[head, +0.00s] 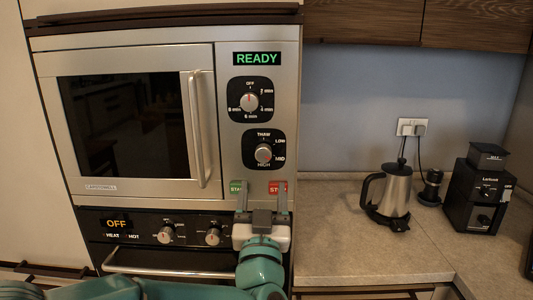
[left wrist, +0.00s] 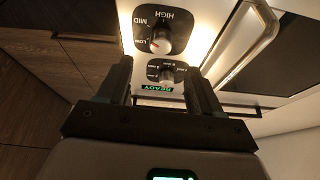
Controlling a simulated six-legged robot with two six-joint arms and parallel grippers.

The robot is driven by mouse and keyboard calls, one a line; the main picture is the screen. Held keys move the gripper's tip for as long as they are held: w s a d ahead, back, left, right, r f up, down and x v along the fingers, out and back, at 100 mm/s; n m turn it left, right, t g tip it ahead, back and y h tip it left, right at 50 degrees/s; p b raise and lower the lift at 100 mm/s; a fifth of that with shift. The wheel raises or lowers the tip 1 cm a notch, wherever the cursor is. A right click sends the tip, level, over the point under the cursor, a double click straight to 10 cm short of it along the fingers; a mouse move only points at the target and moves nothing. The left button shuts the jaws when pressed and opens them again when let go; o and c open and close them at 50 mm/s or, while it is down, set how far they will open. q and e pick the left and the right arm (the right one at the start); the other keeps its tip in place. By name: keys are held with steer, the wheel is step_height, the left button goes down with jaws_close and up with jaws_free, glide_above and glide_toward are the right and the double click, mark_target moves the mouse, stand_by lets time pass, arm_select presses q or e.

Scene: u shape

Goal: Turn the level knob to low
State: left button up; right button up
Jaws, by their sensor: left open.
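The level knob (head: 263,153) is the lower silver dial on the microwave panel, on a black plate marked THAW, LOW, MID and HIGH. In the left wrist view the gripper (left wrist: 160,82) does not touch the knob. My right gripper is not in view.
The timer knob (head: 249,101) sits above the level knob, under a green READY display (head: 257,58). The microwave door handle (head: 196,130) stands out to the left. An oven panel (head: 140,228) lies below. A kettle (head: 389,190) and a coffee grinder (head: 477,190) stand on the right counter.

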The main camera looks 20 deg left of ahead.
mark_target(263, 158)
arm_select(q)
steer(key=p+x, duration=0.3)
steer(key=x, duration=0.6)
steer(key=shift+w, duration=0.1)
steer(key=shift+a+r, duration=0.2)
steer(key=shift+d, duration=0.1)
steer(key=shift+w+f, duration=0.1)
steer(key=c, duration=1.1)
